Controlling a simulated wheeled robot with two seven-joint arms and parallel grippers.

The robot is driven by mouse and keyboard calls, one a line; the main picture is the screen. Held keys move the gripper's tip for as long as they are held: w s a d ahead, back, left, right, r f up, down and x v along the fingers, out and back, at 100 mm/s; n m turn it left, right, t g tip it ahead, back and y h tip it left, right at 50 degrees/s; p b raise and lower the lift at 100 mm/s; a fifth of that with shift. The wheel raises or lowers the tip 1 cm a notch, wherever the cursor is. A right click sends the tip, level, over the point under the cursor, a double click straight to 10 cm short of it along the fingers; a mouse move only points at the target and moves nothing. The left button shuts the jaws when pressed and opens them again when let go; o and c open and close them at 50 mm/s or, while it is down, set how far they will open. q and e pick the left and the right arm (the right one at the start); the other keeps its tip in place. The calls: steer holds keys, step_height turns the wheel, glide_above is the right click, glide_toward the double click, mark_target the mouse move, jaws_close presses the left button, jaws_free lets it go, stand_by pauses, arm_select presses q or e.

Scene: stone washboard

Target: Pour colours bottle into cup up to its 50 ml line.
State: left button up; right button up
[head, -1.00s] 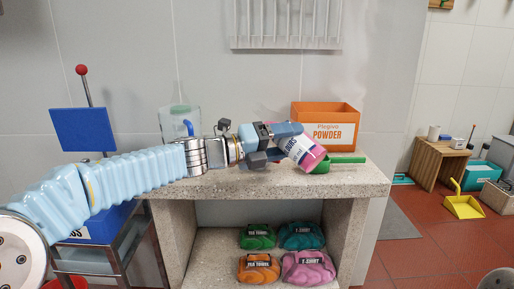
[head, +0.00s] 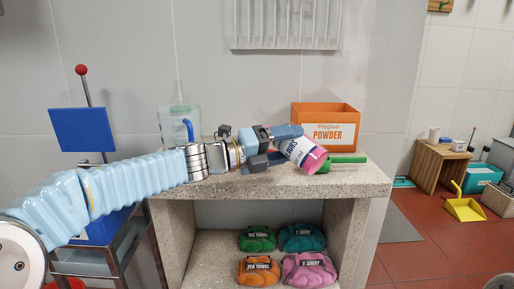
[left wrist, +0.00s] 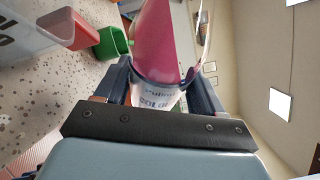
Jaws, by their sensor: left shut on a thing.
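A pink bottle with a white label (head: 303,153) is held over the shelf's stone top, tilted with its pink end down and to the right. My left gripper (head: 275,146) is shut around its label part. In the left wrist view the bottle (left wrist: 168,42) points away between the fingers, with pink inside. A green cup-like vessel with a straight handle (head: 347,160) is on the stone top, partly hidden behind the bottle's lower end. It also shows as a green open vessel in the left wrist view (left wrist: 113,43). Its 50 ml line and contents cannot be made out.
An orange powder box (head: 325,127) stands behind the bottle. A clear jug with a blue handle (head: 178,120) stands at the back left. The stone top (head: 240,188) is bare at the front. Several coloured cloth bundles (head: 302,268) lie on the shelf below.

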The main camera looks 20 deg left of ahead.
arm_select(q)
steer(key=shift+s+d+f+n+b, duration=0.1)
steer(key=shift+f+n+b, duration=0.2)
steer(key=shift+f+b, duration=0.35)
stand_by(0.4)
steer(key=shift+s+d+r+n+t+h+b, duration=0.15)
steer(key=shift+d+r+n+t+h+b, duration=0.25)
steer(key=shift+n, duration=0.5)
stand_by(1.6)
steer(key=shift+a+r+n+b, duration=0.1)
steer(key=shift+a+n+b, duration=0.05)
steer(key=shift+n+b, duration=0.2)
stand_by(1.8)
